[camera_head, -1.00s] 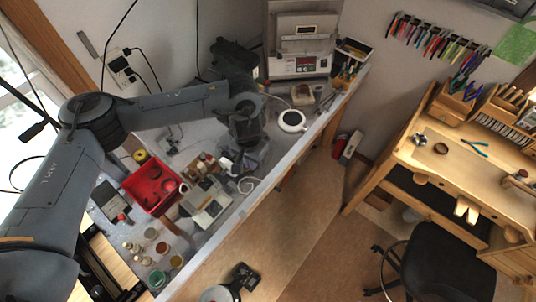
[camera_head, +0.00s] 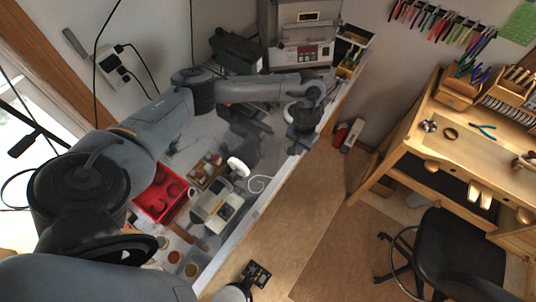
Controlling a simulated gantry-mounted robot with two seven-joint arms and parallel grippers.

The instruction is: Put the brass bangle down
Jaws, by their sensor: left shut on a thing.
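My left arm reaches in from the left over the grey bench, and its gripper (camera_head: 299,148) points down near the bench's front edge. The gripper is shut, but its fingertips are small and dark, and I cannot make out the brass bangle in them. A round white dish (camera_head: 289,112) sits right behind the gripper and is mostly covered by it. A brownish ring (camera_head: 451,133) lies on the wooden workbench at the right, well away from the gripper; I cannot tell whether it is brass.
A red tray (camera_head: 145,203) holding dark round things, a pale device (camera_head: 222,207) and small jars crowd the bench's near left. A grey oven (camera_head: 304,38) and a tool box (camera_head: 358,38) stand at the back. Bare bench (camera_head: 205,135) lies left of the gripper.

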